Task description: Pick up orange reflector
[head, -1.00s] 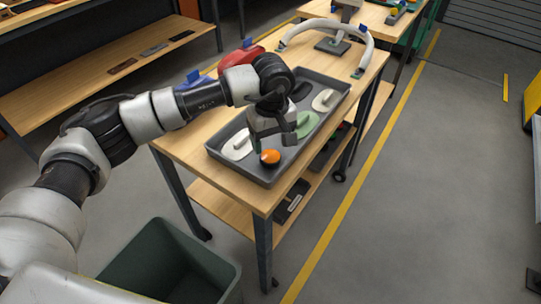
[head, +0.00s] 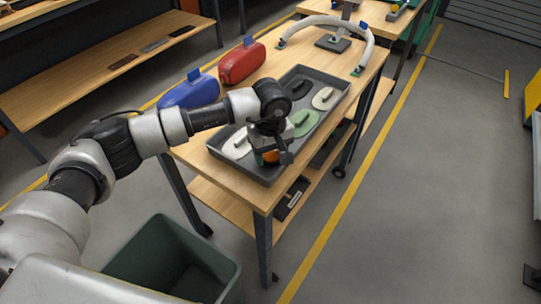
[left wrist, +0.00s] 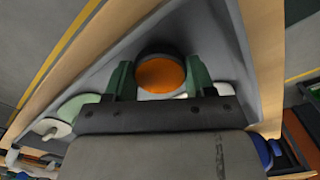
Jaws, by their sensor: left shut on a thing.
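The orange reflector (head: 270,157) is a round orange disc with a dark rim, in the near corner of the grey tray (head: 213,152). It also shows in the left wrist view (left wrist: 161,75), between the two green fingertips. My left gripper (head: 271,155) is over the near part of the tray, shut on the reflector, one finger on each side. In the head view the gripper hides part of the reflector. I cannot tell whether the reflector is touching the tray floor. My right gripper is not in view.
In the tray lie white pieces (head: 235,144), a green piece (head: 304,122) and a black piece (head: 297,88). Blue (head: 190,92) and red (head: 242,62) containers stand on the table's left side. A white arch (head: 330,22) stands behind. A dark green bin (head: 165,262) is on the floor in front.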

